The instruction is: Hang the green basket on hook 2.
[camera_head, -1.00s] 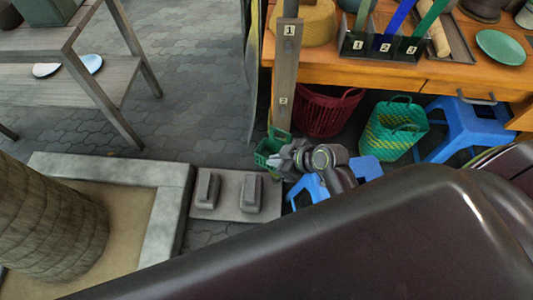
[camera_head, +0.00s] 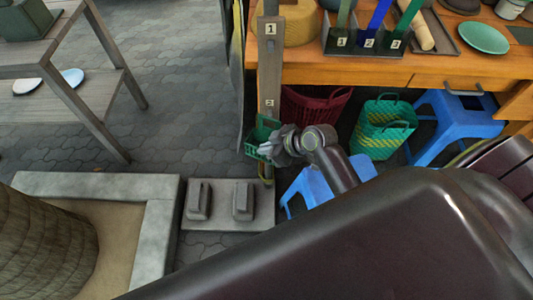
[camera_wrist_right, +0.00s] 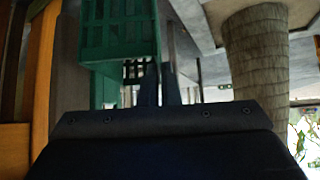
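The small green basket (camera_head: 256,143) is at the tip of my right gripper (camera_head: 268,149), in front of the lower part of a wooden post (camera_head: 270,65). The post bears a label 1 near its top and a label 2 (camera_head: 269,103) lower down, just above the basket. In the right wrist view, the basket (camera_wrist_right: 120,35) has slatted sides, and the nearly closed fingers (camera_wrist_right: 160,85) meet its edge. The exact grip and hook 2 itself are too small or hidden to make out. My left gripper is not in view.
A wooden workbench (camera_head: 370,73) stands at the right. Under it are a dark red basket (camera_head: 312,108), a green-yellow woven basket (camera_head: 383,128) and blue stools (camera_head: 458,122). A slab (camera_head: 222,217) with two grey blocks lies on the floor below.

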